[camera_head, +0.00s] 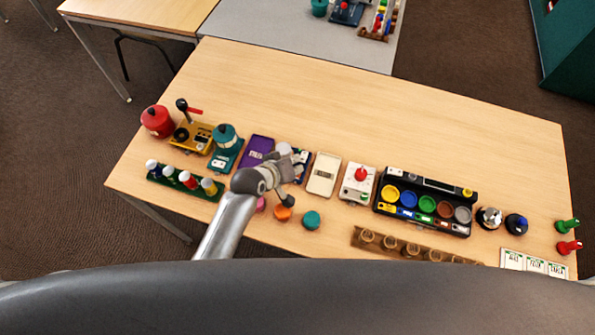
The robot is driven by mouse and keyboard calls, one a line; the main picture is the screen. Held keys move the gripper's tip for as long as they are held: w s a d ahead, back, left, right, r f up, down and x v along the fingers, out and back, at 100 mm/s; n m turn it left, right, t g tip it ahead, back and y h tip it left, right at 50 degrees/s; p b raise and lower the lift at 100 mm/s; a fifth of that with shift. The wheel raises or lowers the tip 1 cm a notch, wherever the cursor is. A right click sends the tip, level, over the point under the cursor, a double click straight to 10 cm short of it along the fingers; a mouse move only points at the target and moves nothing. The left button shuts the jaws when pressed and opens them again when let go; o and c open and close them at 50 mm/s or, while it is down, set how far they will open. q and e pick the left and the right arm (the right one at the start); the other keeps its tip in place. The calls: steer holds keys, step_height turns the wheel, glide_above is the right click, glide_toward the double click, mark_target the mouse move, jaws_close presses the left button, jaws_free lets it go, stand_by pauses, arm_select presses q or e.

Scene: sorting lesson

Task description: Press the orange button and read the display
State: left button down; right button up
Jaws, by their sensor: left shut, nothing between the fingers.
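The orange button (283,214) is a small round piece near the front edge of the wooden table, between a pink one (260,204) and a teal one (311,220). My left gripper (287,199) is shut and empty, with its tip just above the orange button in the picture. I cannot tell whether it touches it. A dark blue item (304,168) is partly hidden behind my gripper. My right gripper is not in view.
A red pot (156,121), a yellow device (190,138) and a teal device (226,150) stand at left. A white box with a red knob (357,185), a black tray of coloured cups (470,194) and a wooden rack (358,233) are at right. The table's far half is clear.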

arm_select(q)
steer(key=shift+f, duration=0.5)
stand_by(0.3)
steer(key=shift+r, duration=0.1)
steer(key=shift+r+p, duration=0.85)
steer(key=shift+p, duration=0.05)
step_height(320, 180, up, 5)
steer(key=p, duration=0.5)
stand_by(0.5)
stand_by(0.4)
